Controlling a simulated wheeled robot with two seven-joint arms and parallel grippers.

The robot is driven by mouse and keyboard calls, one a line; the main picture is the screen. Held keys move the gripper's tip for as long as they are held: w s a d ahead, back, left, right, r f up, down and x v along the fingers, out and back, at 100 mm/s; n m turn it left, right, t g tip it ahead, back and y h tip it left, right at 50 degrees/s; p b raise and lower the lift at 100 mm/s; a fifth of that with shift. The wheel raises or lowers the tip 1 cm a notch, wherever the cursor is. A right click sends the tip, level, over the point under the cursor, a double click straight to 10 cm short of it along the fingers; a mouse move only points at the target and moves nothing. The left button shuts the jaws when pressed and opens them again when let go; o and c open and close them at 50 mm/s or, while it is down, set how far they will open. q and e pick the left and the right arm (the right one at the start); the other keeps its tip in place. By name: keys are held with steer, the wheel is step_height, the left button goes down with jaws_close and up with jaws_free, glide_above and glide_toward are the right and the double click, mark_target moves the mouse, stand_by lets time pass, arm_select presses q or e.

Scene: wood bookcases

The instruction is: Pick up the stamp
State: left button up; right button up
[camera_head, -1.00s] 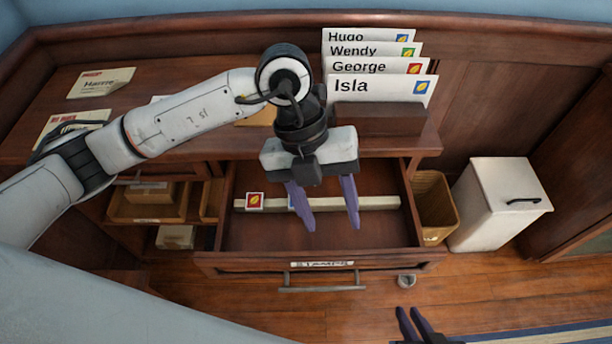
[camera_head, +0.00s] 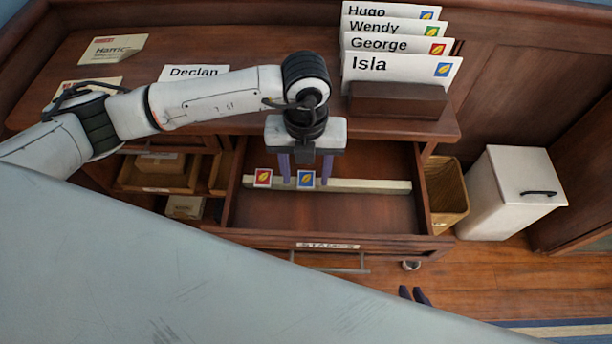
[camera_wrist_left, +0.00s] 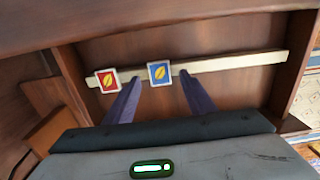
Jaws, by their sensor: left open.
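Two stamps stand on a pale strip (camera_head: 372,187) across the open drawer (camera_head: 385,212). The red stamp (camera_head: 263,177) is on the left and the blue stamp (camera_head: 306,179) is to its right. My left gripper (camera_head: 306,182) is open and reaches down into the drawer, its purple fingers on either side of the blue stamp. In the left wrist view, the blue stamp (camera_wrist_left: 159,73) lies between the fingertips, and the red stamp (camera_wrist_left: 107,81) is outside, left of the left finger. Contact with the blue stamp cannot be told. Only the fingertips of my right gripper (camera_head: 413,296) show, low over the floor.
Envelopes named Hugo, Wendy, George and Isla (camera_head: 400,75) stand in a wooden holder (camera_head: 398,100) on the desk above. A Declan envelope (camera_head: 194,73) lies behind my left arm. A wicker bin (camera_head: 447,195) and a white cabinet (camera_head: 508,195) stand right of the drawer.

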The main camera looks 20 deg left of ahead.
arm_select(q)
steer(key=shift+f, duration=0.35)
steer(key=shift+f, duration=0.1)
steer(key=c, duration=1.1)
